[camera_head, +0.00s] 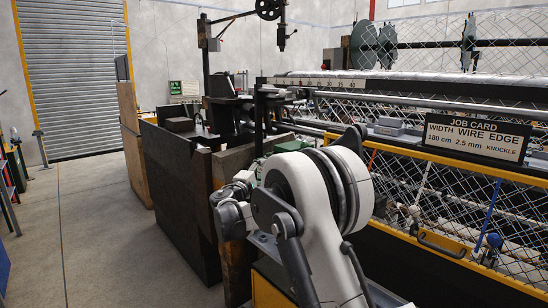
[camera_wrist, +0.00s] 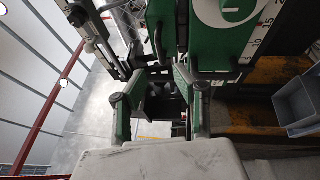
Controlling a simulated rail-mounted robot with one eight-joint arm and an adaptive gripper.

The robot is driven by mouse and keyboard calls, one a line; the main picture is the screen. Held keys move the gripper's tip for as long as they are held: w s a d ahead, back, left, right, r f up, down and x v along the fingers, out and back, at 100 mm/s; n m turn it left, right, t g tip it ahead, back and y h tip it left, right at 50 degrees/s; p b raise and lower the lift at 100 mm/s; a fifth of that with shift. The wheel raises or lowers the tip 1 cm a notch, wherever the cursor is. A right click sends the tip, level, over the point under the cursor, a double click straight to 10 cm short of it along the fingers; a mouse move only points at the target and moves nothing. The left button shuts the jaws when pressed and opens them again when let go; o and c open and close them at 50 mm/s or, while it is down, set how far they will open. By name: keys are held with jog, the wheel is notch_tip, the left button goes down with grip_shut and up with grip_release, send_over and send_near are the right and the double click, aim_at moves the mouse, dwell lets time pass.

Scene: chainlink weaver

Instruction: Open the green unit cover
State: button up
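In the wrist view, a green panel (camera_wrist: 225,45) with a white round marking and a numbered scale along its right edge fills the top right. I take it to be part of the green unit; which piece is its cover I cannot tell. A narrower green piece (camera_wrist: 163,22) stands left of it. My gripper (camera_wrist: 159,78) points toward the lower ends of these pieces, its two fingers spread. A dark part shows between the fingers; I cannot tell whether they touch it. In the head view, my arm hides my gripper and most of a small green machine part (camera_head: 277,144).
The mesh machine with a yellow rail and a job card sign (camera_head: 476,138) stands at right. Dark panels (camera_head: 179,195) stand left of my arm. The concrete floor (camera_head: 90,230) at left is open. A grey bin (camera_wrist: 297,104) is at right in the wrist view.

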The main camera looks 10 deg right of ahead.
jog(key=x, duration=1.1)
jog(key=shift+a+p, duration=0.1)
jog(key=shift+p, duration=0.2)
grip_shut()
